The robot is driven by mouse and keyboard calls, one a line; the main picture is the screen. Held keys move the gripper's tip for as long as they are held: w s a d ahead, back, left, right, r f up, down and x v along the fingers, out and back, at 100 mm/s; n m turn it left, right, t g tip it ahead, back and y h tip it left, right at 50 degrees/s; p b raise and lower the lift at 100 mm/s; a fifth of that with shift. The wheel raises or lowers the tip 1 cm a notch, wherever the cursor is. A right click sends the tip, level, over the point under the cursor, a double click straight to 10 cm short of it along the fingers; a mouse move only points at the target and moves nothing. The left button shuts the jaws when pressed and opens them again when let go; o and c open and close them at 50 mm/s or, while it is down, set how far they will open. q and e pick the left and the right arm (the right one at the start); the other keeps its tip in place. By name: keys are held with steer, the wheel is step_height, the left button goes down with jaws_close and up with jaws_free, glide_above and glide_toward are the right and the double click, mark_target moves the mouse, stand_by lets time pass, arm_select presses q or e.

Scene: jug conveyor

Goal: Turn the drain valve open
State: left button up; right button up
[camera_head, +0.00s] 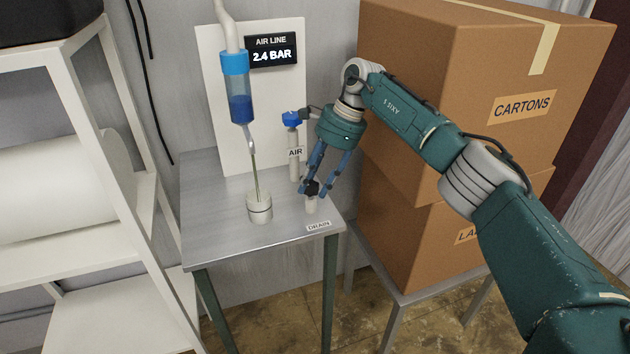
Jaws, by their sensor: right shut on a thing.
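The drain valve is a short pale post with a black knob (311,187), near the front right of the grey metal table, behind a label reading DRAIN (319,225). My right gripper (312,188) reaches down from above with its blue fingers shut around the black knob. The fingers hide part of the knob, so I cannot tell how far it is turned. My left gripper is not in view.
Left of the drain valve stands the AIR valve with a blue knob (292,119). The display (271,52) reads 2.4 BAR. Cartons (440,90) stand close on the right, white shelves (75,90) on the left.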

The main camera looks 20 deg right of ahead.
steer(key=shift+w+a+r, duration=0.15)
steer(key=shift+w+r, duration=0.1)
steer(key=shift+r, duration=0.15)
steer(key=o, duration=1)
steer(key=shift+o, duration=0.5)
steer(key=shift+a+f, duration=0.15)
steer(key=v, duration=1.2)
steer(key=shift+f, duration=0.1)
